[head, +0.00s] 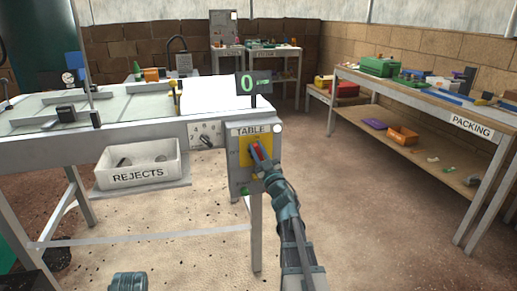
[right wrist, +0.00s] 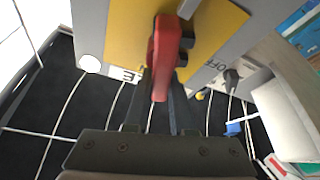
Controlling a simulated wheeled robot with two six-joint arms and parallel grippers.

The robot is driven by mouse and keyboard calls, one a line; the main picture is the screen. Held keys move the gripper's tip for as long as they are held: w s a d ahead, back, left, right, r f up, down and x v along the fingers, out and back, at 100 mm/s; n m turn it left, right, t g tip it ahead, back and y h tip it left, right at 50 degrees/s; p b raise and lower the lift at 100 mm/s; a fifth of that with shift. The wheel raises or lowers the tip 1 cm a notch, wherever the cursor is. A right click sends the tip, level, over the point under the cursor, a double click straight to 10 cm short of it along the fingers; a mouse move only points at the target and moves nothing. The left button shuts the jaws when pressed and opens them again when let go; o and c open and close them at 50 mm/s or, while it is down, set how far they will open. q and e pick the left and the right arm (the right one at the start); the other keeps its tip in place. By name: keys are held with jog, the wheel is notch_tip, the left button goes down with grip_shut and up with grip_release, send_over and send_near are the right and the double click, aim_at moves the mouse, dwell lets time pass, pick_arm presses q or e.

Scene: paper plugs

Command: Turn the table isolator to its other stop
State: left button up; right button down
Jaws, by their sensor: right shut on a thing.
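The table isolator (head: 239,176) is a grey box on the table's front right corner leg, under a TABLE label. It has a yellow plate (head: 245,155) and a red handle (head: 257,150). My right gripper (head: 258,158) is at the handle, its arm reaching up from below. In the right wrist view the red handle (right wrist: 166,50) stands between the fingers of my right gripper (right wrist: 160,95), which is shut on it. The yellow plate (right wrist: 125,30) is behind it, with OFF lettering to the right. The fingers partly hide the handle in the head view.
A small display (head: 253,83) showing a green 0 stands above the isolator. A knob panel (head: 205,134) and a white REJECTS bin (head: 137,165) are to its left. The packing bench (head: 420,95) stands at the right, with open floor between.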

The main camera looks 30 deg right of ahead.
jog(key=n+y, duration=0.1)
jog(key=n, duration=0.1)
jog(key=n+y, duration=0.1)
jog(key=n, duration=0.1)
jog(key=shift+a+p, duration=0.3)
jog(key=shift+p, duration=0.05)
jog(key=n, duration=0.1)
jog(key=n+y+p, duration=0.1)
jog(key=n, duration=0.1)
jog(key=n+g+y, duration=0.1)
jog(key=shift+w+a+f+n, duration=0.15)
jog(key=shift+a+f+n, duration=0.15)
jog(key=shift+n, duration=0.1)
jog(key=n, duration=0.1)
jog(key=n+g+p, duration=0.1)
jog(key=n, duration=0.1)
jog(key=f+n+g+y+p, duration=0.1)
jog(key=shift+a+n, duration=0.25)
jog(key=shift+n, duration=0.15)
jog(key=shift+a+f+n+g+p, duration=0.1)
jog(key=shift+f+n+g+p, duration=0.25)
jog(key=shift+n, duration=0.45)
jog(key=shift+f+n+g+p, duration=0.1)
jog(key=shift+n+g+p, duration=0.25)
jog(key=shift+n, duration=0.45)
jog(key=c, duration=0.8)
grip_release()
jog(key=shift+o, duration=0.2)
